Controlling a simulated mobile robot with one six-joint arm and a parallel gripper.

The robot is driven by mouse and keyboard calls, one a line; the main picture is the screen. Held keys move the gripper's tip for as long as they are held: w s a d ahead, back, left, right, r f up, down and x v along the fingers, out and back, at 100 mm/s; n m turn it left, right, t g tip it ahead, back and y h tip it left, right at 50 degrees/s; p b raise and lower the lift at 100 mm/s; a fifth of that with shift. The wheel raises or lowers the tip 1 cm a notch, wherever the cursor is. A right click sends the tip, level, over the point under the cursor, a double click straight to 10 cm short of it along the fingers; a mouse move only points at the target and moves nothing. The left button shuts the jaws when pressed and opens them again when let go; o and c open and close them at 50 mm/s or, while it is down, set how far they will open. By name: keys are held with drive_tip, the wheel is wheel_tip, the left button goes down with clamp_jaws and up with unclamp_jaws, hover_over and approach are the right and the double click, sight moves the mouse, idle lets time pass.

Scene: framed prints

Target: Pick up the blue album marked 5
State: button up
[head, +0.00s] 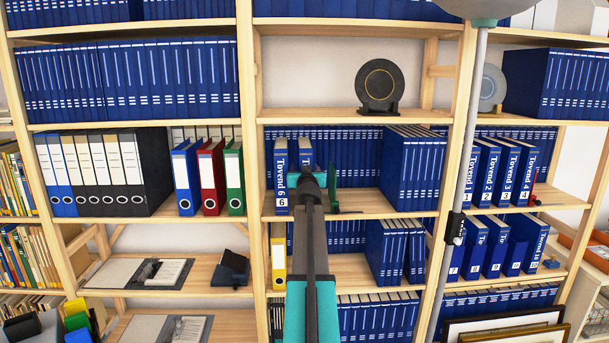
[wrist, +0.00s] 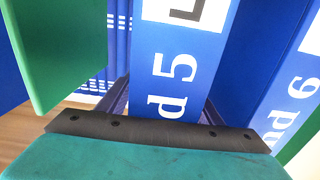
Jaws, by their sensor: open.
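The blue album marked 5 (head: 306,151) stands upright on the middle shelf, to the right of the blue album marked 6 (head: 281,178). My gripper (head: 313,177) is in front of its spine and hides the lower part of it. In the wrist view the spine of album 5 (wrist: 182,60) fills the middle, its label seen turned, with album 6 (wrist: 292,85) at the right. My gripper (wrist: 168,108) is open, with dark finger-like edges at both sides of the spine. I cannot tell how far they reach along it.
A green bookend (head: 332,188) stands just right of album 5; it shows as a green panel in the wrist view (wrist: 62,45). Blue volumes (head: 413,172) fill the shelf's right part. Bare shelf lies between. A grey pole (head: 473,130) rises at the right.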

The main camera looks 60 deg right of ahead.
drive_tip(key=shift+c, duration=0.2)
clamp_jaws()
drive_tip(key=shift+r, duration=0.1)
drive_tip(key=shift+r, duration=0.15)
drive_tip(key=s+a+r+b, duration=0.2)
drive_tip(key=s+a+b, duration=0.1)
drive_tip(key=s+a, duration=0.2)
drive_tip(key=s+a+r+b, duration=0.2)
drive_tip(key=s+a+b, duration=0.1)
drive_tip(key=s+a, duration=0.2)
drive_tip(key=shift+s+r, duration=0.35)
drive_tip(key=shift+s, duration=0.85)
drive_tip(key=shift+a, duration=0.1)
idle(0.5)
